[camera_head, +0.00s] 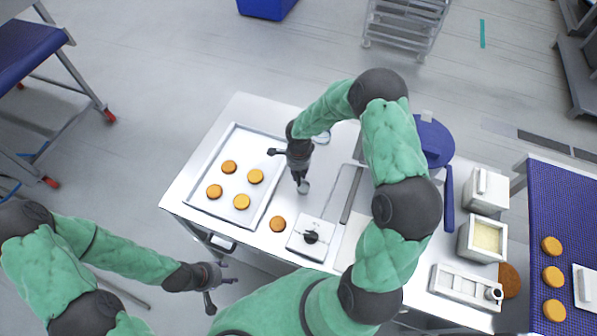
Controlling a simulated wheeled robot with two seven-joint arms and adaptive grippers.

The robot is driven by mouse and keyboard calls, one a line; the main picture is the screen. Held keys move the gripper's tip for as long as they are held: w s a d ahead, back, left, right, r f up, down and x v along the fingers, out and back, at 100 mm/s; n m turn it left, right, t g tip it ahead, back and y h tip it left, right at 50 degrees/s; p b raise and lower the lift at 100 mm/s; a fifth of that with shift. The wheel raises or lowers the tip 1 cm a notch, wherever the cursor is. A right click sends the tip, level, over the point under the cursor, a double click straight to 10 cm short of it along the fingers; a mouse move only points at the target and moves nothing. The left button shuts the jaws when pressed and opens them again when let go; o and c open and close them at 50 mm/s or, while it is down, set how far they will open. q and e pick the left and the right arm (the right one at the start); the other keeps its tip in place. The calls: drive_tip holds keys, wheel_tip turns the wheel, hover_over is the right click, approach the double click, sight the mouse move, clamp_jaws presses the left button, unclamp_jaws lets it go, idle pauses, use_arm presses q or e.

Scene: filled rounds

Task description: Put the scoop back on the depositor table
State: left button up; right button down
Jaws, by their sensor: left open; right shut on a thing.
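My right gripper (300,176) points down over the middle of the white table, just right of the baking tray. It is shut on a small grey thing (304,188), which looks like the scoop; my fingers hide most of it, and I cannot tell whether it touches the table. The depositor table (262,108) is the white table under it. My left gripper (222,284) is open and empty, low in front of the table's near left side.
A tray (203,207) with several orange rounds lies at the left. A single round (278,224) sits beside a white box with a black knob (302,246). At the right are a blue pan-like thing (434,157), a cream-filled container (486,237) and a blue conveyor (560,200).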

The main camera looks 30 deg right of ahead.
drive_tip(key=shift+f, duration=0.1)
drive_tip(key=c, duration=1.1)
unclamp_jaws()
wheel_tip(320, 180, up, 12)
drive_tip(key=shift+r, duration=0.2)
